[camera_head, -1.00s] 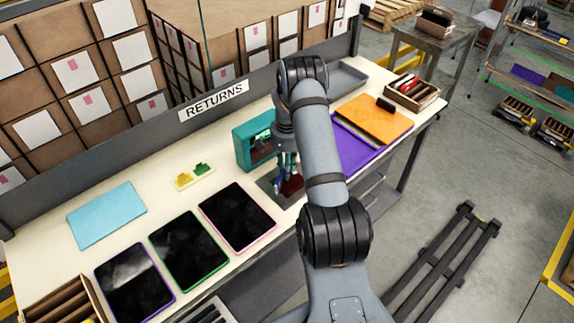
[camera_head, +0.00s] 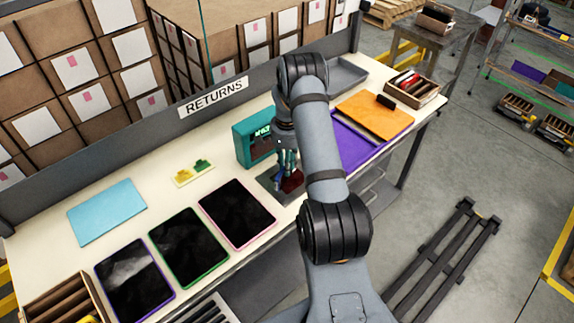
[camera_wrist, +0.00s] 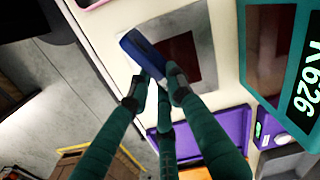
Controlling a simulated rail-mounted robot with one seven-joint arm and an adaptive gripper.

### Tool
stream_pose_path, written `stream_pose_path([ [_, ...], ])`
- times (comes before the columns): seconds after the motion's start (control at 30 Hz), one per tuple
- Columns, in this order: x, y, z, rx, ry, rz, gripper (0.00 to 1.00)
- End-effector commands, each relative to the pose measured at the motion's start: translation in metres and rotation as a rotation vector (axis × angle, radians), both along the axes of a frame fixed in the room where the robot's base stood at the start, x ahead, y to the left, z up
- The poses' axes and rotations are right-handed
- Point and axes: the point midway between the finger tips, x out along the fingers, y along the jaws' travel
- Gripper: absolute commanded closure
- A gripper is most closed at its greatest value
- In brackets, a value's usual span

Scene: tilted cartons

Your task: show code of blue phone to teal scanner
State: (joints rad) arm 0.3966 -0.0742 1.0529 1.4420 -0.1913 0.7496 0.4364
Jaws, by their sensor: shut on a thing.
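The teal scanner (camera_head: 240,146) stands at the back of the bench and fills the right of the wrist view (camera_wrist: 256,92). Its lit display (camera_wrist: 306,80) reads something like "R626". My gripper (camera_wrist: 158,84) has its dark green fingers shut on the blue phone (camera_wrist: 143,50). The phone is tilted, over the edge of a grey plate (camera_wrist: 190,28) with a dark red square beside the scanner. I cannot tell whether the phone touches the plate, and its code is not visible. In the head view my gripper (camera_head: 287,178) is partly hidden by my arm.
Three dark tablets, rimmed purple (camera_head: 135,280), green (camera_head: 188,248) and pink (camera_head: 237,214), lie left of the plate. A light blue panel (camera_head: 106,212) and a yellow-green piece (camera_head: 194,172) lie behind.

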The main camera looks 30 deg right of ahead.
Motion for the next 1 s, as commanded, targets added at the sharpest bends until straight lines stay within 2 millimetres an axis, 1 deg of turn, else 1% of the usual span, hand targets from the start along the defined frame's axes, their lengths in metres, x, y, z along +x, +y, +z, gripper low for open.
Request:
stream_pose_path([
  [0.17,0.0,0.0,0.005,0.0,-0.001,0.0,1.0],
  [0.27,0.001,0.0,0.015,0.0,-0.001,0.0,1.0],
  [0.5,0.001,0.0,0.047,0.0,-0.003,-0.001,1.0],
  [0.6,0.0,0.0,0.058,0.001,-0.001,-0.001,1.0],
  [0.7,0.0,0.0,0.062,0.0,0.0,-0.001,1.0],
  [1.0,0.0,0.002,0.06,0.0,0.0,0.006,1.0],
])
